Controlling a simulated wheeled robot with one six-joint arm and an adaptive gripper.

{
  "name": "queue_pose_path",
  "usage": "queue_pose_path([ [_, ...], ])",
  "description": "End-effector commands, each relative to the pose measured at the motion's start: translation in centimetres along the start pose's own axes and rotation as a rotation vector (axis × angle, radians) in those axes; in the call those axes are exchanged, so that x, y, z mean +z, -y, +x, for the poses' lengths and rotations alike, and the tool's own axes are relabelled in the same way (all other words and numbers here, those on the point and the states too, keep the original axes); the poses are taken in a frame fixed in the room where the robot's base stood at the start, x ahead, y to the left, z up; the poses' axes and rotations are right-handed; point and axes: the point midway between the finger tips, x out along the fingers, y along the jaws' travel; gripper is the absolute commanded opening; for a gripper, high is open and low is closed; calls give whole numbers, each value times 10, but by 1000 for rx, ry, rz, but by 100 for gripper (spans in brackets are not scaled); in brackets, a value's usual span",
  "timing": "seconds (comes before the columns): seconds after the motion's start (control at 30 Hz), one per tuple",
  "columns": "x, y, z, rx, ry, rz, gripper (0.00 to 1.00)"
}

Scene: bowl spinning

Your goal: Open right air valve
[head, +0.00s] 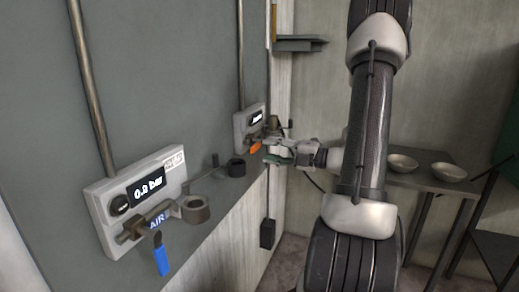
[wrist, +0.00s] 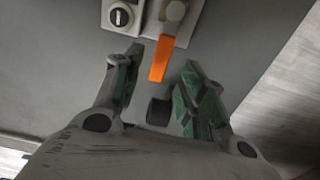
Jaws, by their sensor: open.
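The right air valve is the farther panel (head: 250,121) on the wall, with an orange handle (head: 255,147). In the wrist view the orange handle (wrist: 161,60) hangs below a grey valve body (wrist: 174,12), pointing down and slightly left. My gripper (head: 268,152) is at this valve, and its fingers are open. In the wrist view my gripper (wrist: 160,88) has one green-padded finger on each side of the handle's lower end, with a gap visible on both sides. The near valve panel (head: 140,197) reads 0.2 bar and has a blue handle (head: 161,255) hanging down.
A dark round fitting (head: 236,167) and a grey ring holder (head: 195,208) stick out from the wall beside the panels. A small shelf (head: 298,44) is above. Two bowls (head: 401,163) (head: 449,172) stand on a table at right.

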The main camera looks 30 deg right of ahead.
Motion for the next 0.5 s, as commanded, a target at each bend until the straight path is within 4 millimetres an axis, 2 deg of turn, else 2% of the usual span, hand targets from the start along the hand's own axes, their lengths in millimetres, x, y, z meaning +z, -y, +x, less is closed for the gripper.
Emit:
queue_pose_path([
  [0.1, 1, 0, -26, 0, 5, 0, 41],
  [0.2, 1, 0, -42, 0, 4, 0, 41],
  [0.33, 0, 0, -54, 0, 1, 0, 41],
  [0.5, 0, 0, -58, 0, 0, 0, 41],
])
